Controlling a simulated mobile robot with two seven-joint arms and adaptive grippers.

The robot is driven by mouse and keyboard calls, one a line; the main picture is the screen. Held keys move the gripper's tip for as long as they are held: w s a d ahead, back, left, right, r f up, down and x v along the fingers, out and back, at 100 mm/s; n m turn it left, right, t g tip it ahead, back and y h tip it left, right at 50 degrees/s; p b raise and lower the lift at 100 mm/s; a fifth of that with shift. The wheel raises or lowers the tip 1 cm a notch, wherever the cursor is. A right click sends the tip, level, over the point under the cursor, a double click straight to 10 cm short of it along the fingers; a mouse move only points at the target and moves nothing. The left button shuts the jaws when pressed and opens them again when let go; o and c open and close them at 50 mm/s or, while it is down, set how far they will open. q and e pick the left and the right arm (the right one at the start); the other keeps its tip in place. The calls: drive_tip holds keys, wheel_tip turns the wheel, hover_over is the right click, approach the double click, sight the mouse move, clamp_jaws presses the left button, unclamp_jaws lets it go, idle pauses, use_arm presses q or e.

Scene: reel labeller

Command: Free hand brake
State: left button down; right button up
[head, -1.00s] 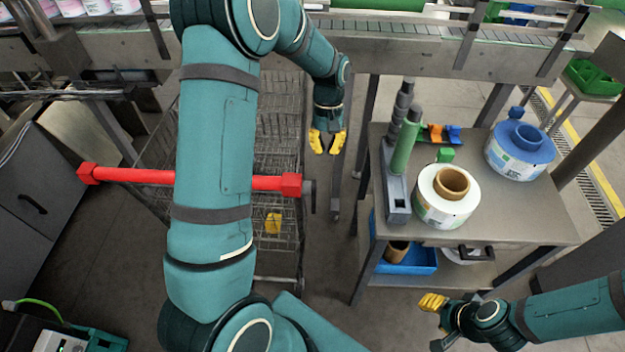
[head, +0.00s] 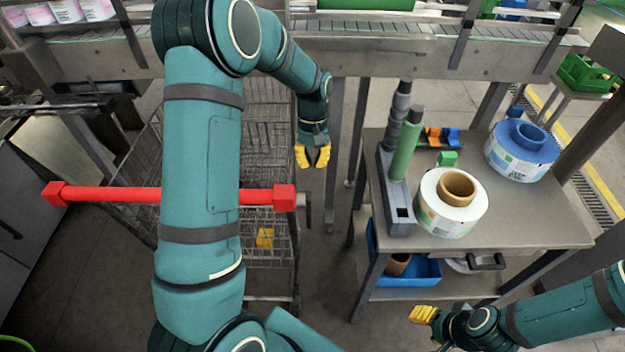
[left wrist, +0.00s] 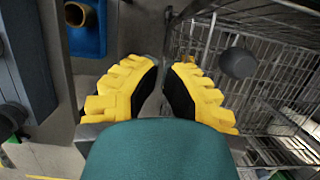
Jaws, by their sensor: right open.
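A wire cart (head: 262,170) stands below the conveyor, with a red bar (head: 265,197) running across it. A short dark lever (head: 305,202) sits at the bar's right end; I cannot tell whether it is the hand brake. My left arm passes over the bar and hides its middle. My left gripper (head: 312,157) is open and empty, above and a little right of the bar's end in the head view. In the left wrist view its yellow fingers (left wrist: 162,85) are apart, and a dark round knob (left wrist: 238,63) shows beside the right finger. My right gripper (head: 422,314) is open and empty.
A grey table (head: 530,215) at right holds a white label reel (head: 432,205), a blue reel (head: 520,155) and a stand with a green roll (head: 407,145). A blue bin (head: 425,270) is on its lower shelf. A narrow floor gap separates cart and table.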

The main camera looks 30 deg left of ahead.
use_arm(q)
drive_tip(key=s+d+f+b, duration=0.2)
drive_tip(key=s+f, duration=0.3)
drive_tip(key=f, duration=0.3)
drive_tip(key=shift+s+d+f, duration=0.2)
drive_tip(key=shift+d+f, duration=0.15)
drive_tip(key=shift+d, duration=0.35)
drive_tip(key=shift+s+d+f+g+h+p, duration=0.25)
drive_tip(key=shift+s+g+h+p, duration=0.25)
drive_tip(key=shift+g+p, duration=0.15)
drive_tip(key=s+d+g+h+p, duration=0.1)
drive_tip(key=s+d+g+h, duration=0.2)
drive_tip(key=g, duration=0.6)
drive_tip(key=shift+s+d+r+h, duration=0.15)
drive_tip(key=shift+s+d+h, duration=0.2)
drive_tip(key=shift+s+h, duration=1.05)
drive_tip(key=shift+s, duration=0.1)
